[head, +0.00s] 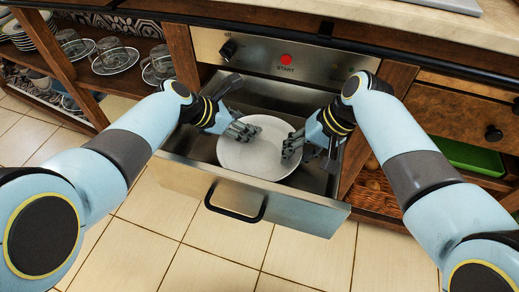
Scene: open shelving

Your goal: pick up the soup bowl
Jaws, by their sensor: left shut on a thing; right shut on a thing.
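A round white dish (258,155), which I take to be the soup bowl, sits inside an open metal drawer (240,202). From above I cannot tell how deep it is. My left gripper (243,131) is at its upper left rim, shut on it. My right gripper (292,146) is at its right rim, also shut on it. The fingers cover parts of the rim on both sides. I cannot tell whether the dish rests on the drawer floor or is slightly above it.
The drawer's front has a dark handle (236,201). Above it is a panel with a red START button (286,60) and a knob (228,49). Glass cups on saucers (115,58) stand on the left shelf. A green tray (468,156) is at right. The tiled floor in front is clear.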

